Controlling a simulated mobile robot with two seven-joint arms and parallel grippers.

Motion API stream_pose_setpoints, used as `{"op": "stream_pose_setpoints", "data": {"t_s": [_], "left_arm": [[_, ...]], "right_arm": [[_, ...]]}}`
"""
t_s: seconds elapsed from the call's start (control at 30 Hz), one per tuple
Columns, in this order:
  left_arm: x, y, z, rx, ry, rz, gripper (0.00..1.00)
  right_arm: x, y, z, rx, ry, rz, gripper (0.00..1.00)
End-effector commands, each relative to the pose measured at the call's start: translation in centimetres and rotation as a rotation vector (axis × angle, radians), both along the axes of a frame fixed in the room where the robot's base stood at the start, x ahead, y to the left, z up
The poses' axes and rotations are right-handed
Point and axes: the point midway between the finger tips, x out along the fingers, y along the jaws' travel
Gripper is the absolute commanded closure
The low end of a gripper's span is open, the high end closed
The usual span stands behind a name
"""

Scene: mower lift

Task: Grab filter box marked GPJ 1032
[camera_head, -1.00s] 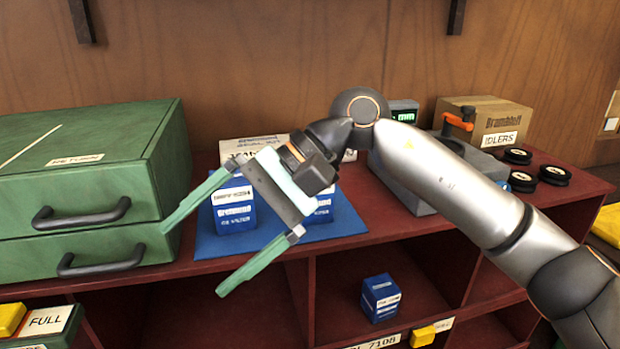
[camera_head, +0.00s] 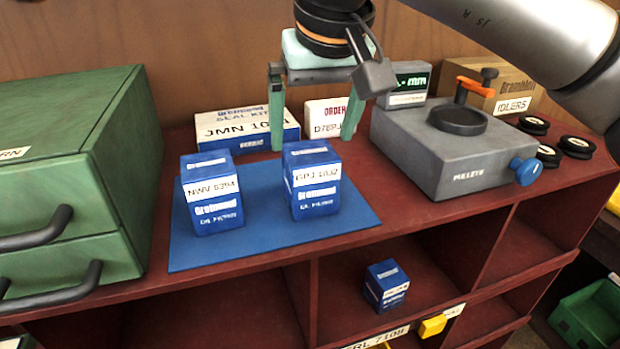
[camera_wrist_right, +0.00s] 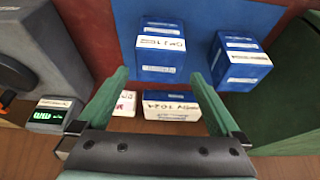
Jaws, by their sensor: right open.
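The blue filter box marked GPJ 1032 (camera_head: 312,190) stands upright on the right part of a blue mat (camera_head: 262,243). A similar blue box marked NWV 5394 (camera_head: 213,203) stands to its left on the mat. My right gripper (camera_head: 314,128) is open and empty, above and behind the GPJ 1032 box with fingers pointing down. In the right wrist view the GPJ box (camera_wrist_right: 162,52) lies ahead of and between the open fingers (camera_wrist_right: 158,82), apart from them. The NWV box (camera_wrist_right: 240,62) is to its right there. My left gripper is not in view.
A grey device (camera_head: 455,155) is at right, green drawers (camera_head: 70,170) at left. Another blue box (camera_head: 385,286) sits in the shelf below.

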Motion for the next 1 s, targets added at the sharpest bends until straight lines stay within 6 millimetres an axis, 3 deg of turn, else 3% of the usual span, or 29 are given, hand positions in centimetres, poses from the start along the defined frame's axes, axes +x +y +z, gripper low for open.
{"op": "stream_pose_setpoints", "data": {"t_s": [0.27,0.53,0.77,1.0], "left_arm": [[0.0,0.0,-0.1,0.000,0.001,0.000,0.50],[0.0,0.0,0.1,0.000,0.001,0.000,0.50],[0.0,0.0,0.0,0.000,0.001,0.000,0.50],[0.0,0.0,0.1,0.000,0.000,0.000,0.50]], "right_arm": [[0.7,0.1,-1.8,0.000,0.002,-0.001,0.00],[2.0,0.4,-5.4,0.000,0.003,-0.001,0.00],[2.2,0.5,-5.8,0.002,0.000,0.001,0.00],[2.2,0.5,-5.8,0.002,0.000,0.001,0.24]]}}
